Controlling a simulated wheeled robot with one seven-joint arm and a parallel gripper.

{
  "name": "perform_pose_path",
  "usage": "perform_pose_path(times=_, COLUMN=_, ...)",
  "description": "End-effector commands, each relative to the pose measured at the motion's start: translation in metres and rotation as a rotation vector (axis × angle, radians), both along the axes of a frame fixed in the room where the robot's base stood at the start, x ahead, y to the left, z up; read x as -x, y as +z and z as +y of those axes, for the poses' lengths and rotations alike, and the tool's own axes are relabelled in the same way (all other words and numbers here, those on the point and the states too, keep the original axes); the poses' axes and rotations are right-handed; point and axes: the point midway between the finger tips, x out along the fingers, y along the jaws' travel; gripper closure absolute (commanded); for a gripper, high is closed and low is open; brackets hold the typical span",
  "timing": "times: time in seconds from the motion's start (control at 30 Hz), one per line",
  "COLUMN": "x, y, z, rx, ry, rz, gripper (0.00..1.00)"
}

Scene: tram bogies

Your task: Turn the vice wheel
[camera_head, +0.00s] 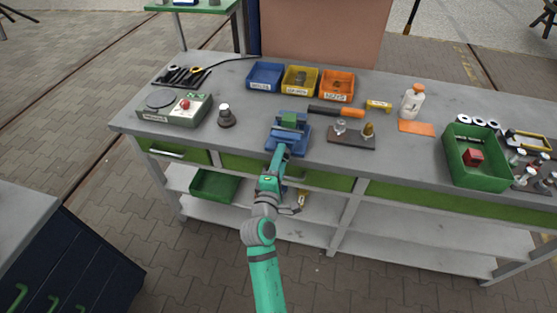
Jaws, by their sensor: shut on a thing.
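The blue vice (302,136) stands at the front edge of the grey workbench, with a green block (289,120) between its jaws. My gripper (281,149) reaches up from the front of the bench to the near side of the vice. It is shut on the vice wheel, at the front of the vice. The wheel itself is hidden behind my gripper and wrist, so its turn angle cannot be seen.
Left of the vice are a dark-based bottle (226,117) and a grey-green box with a red button (176,109). Right are a brown board with fittings (351,142) and a green crate (452,172). Blue, yellow and orange bins (337,86) stand behind.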

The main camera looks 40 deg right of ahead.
Motion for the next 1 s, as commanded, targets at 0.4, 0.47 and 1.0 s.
perform_pose_path(times=0.4, x=0.0015, y=0.0011, z=-0.0029, rx=-0.253, ry=-0.004, rz=-0.302, gripper=0.81)
perform_pose_path(times=0.47, x=0.0016, y=0.001, z=-0.0029, rx=-0.29, ry=-0.005, rz=-0.346, gripper=0.81)
perform_pose_path(times=1.0, x=0.0017, y=-0.0001, z=-0.0031, rx=-0.598, ry=-0.005, rz=-0.707, gripper=0.81)
